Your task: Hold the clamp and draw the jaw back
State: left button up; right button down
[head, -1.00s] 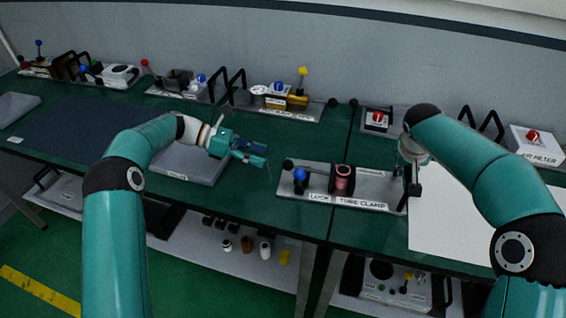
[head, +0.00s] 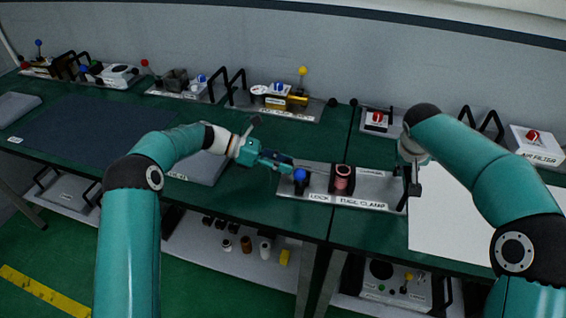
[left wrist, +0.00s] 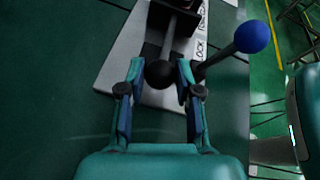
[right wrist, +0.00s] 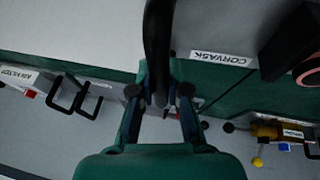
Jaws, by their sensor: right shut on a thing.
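The tube clamp (head: 375,192) is a grey plate labelled LOCK and TUBE CLAMP, with a dark upright jaw block and a copper-coloured tube (head: 343,178). A blue-knobbed lock lever (head: 300,176) stands at its left; the blue knob also shows in the left wrist view (left wrist: 252,36). My left gripper (head: 287,165) is at the plate's left end. In the left wrist view its open fingers stand either side of a black ball knob (left wrist: 158,74) on a rod, with gaps visible. My right gripper (head: 413,182) is shut on the clamp's black handle (right wrist: 158,35) at the right end.
A white sheet (head: 450,220) lies right of the clamp. A grey panel (head: 197,172) lies behind my left forearm. Other fixtures with levers and handles, including a yellow-knobbed one (head: 290,103) and an air filter box (head: 535,143), line the wall. Green table is clear behind the clamp.

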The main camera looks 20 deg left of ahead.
pick_arm(q)
grip_shut()
pick_arm(e)
jog(key=shift+s+a+f, duration=0.1)
jog(key=shift+f, duration=0.2)
pick_arm(q)
jog(key=shift+a, duration=0.1)
jog(key=a, duration=0.5)
jog(key=shift+s, duration=0.25)
jog(key=o, duration=0.5)
grip_release()
jog(key=shift+a, duration=0.1)
jog(key=shift+o, duration=0.6)
jog(key=v, duration=1.2)
